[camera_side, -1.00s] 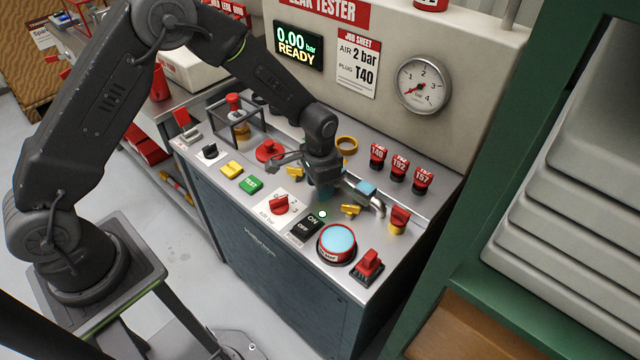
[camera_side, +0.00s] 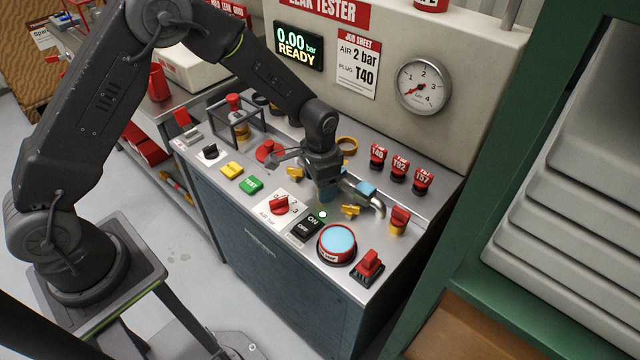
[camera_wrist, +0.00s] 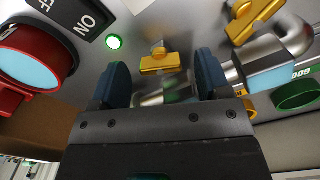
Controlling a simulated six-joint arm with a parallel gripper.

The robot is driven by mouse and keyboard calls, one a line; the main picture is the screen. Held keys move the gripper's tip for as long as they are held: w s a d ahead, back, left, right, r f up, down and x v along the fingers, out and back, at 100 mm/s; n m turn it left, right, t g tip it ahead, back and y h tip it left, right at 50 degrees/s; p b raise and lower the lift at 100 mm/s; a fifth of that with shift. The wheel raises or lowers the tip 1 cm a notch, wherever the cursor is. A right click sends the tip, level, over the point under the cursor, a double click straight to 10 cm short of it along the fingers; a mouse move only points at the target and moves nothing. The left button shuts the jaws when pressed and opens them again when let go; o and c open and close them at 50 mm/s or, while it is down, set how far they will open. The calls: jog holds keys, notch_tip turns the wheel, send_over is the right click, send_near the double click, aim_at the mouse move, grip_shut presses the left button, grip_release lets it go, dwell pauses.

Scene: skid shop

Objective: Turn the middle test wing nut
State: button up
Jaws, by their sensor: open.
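Yellow wing nuts stand on the grey sloping panel. In the side view one (camera_side: 295,173) is left of my gripper (camera_side: 328,194) and another (camera_side: 350,210) is to its right. The gripper hides the spot between them. In the wrist view a yellow wing nut (camera_wrist: 160,63), which I take as the middle one, shows between my open fingers (camera_wrist: 160,75), apart from both. It stands a little past the fingertips, with its wing running roughly across the view. A second yellow wing nut (camera_wrist: 252,18) is at upper right.
A chrome pipe with a blue band (camera_side: 367,189) is close on the right. The ON/OFF switch (camera_side: 308,226), a lit green lamp (camera_side: 322,214) and a big round button (camera_side: 337,243) are in front. The red selector (camera_side: 280,205) is to the left. A gauge (camera_side: 424,86) is behind.

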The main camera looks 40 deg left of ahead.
notch_tip(320, 180, up, 13)
dwell(0.3)
jog(key=shift+c, duration=0.5)
